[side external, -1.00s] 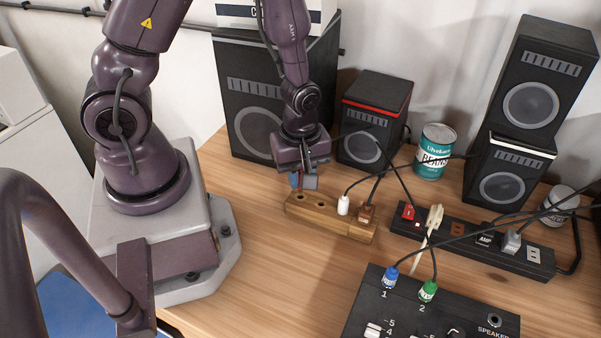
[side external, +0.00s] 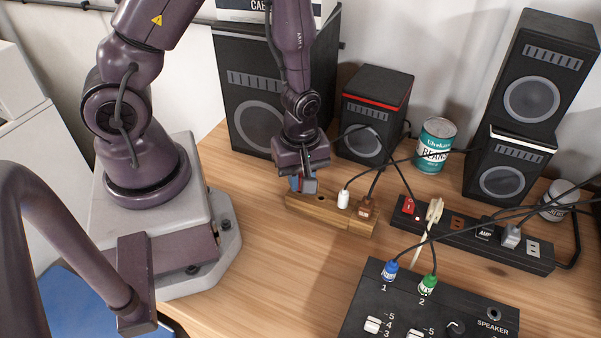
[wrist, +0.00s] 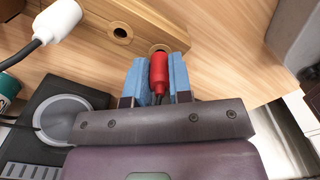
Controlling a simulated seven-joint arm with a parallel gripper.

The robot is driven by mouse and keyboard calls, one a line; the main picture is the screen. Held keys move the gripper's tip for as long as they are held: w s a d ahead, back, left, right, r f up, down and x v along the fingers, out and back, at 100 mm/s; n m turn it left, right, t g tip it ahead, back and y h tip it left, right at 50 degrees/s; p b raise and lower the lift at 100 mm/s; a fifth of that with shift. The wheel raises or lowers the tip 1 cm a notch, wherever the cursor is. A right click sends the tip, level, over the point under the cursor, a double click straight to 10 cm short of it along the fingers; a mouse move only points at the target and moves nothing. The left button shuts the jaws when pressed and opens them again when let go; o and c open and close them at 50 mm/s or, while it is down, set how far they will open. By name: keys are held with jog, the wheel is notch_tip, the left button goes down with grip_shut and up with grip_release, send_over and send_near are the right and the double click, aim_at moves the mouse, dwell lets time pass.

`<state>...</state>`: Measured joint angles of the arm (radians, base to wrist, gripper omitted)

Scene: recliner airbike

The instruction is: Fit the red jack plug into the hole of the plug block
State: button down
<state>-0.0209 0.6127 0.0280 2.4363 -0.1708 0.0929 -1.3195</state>
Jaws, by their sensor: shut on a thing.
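The wooden plug block (side external: 324,213) lies on the table, and it crosses the top of the wrist view (wrist: 185,28). The red jack plug (wrist: 159,73) is between the blue finger pads of my gripper (wrist: 160,80), which is shut on it. The plug's far end lines up with a brass-ringed hole (wrist: 161,47) near the end of the block. I cannot tell whether its tip is in the hole. A second hole (wrist: 120,32) is empty. In the side view my gripper (side external: 302,184) is low over the block's left end and hides the plug.
A power strip (side external: 460,236) with cords lies further right. Speakers (side external: 374,112) stand behind.

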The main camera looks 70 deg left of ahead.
aim_at(301, 175)
jog(key=shift+f, duration=0.35)
jog(key=c, duration=0.9)
grip_release()
jog(key=shift+c, duration=0.2)
notch_tip(301, 175, up, 13)
jog(key=shift+f, duration=0.1)
